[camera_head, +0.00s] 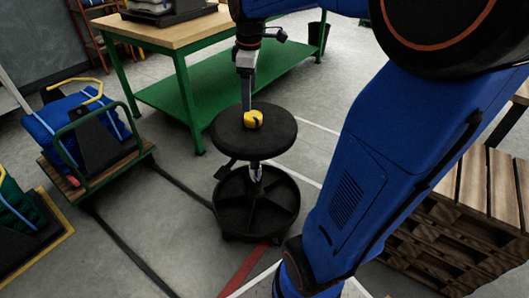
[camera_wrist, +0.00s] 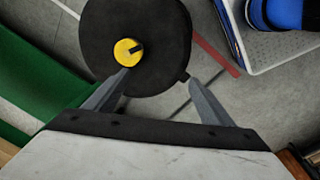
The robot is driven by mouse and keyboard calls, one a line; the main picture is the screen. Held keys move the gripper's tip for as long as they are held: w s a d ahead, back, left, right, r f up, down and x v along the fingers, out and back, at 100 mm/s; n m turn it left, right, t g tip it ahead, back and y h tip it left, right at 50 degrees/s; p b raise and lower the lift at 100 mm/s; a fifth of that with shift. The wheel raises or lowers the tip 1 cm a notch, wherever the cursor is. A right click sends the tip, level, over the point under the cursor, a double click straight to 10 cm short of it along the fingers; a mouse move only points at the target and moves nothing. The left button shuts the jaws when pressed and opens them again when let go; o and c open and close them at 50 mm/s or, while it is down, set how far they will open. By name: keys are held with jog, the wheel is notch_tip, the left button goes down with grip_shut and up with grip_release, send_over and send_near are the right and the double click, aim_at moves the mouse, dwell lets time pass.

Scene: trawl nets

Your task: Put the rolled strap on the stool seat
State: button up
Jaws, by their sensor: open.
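The rolled strap (camera_head: 253,119) is a small yellow roll with a dark mark. It rests on the round black stool seat (camera_head: 281,130), near the middle. In the wrist view the strap (camera_wrist: 124,51) shows as a yellow disc on the black seat (camera_wrist: 165,28), left of the seat's centre. My gripper (camera_head: 247,107) is above the seat, right by the strap in the head view. In the wrist view my gripper (camera_wrist: 160,76) is open with nothing between its fingers. The left fingertip overlaps the strap's lower edge in the picture; I cannot tell whether they touch.
A workbench (camera_head: 168,30) with a green lower shelf stands behind the stool. A cart (camera_head: 90,178) with a blue load stands at left. Stacked wooden pallets (camera_head: 455,235) stand at right. The stool has a round black base (camera_head: 257,215). Grey floor around it is mostly clear.

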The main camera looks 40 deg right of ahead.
jog(key=s+a+f+m+t, duration=0.1)
jog(key=s+a+f+m, duration=0.1)
jog(key=s, duration=0.5)
jog(key=s+a+f+m+t, duration=0.1)
jog(key=s+a+f+m, duration=0.1)
jog(key=s+a+m, duration=0.2)
jog(key=s+a+f+m+t, duration=0.1)
jog(key=s+a+m, duration=0.2)
jog(key=s, duration=0.8)
jog(key=shift+a+f+m, duration=0.2)
jog(key=shift+f+m, duration=0.2)
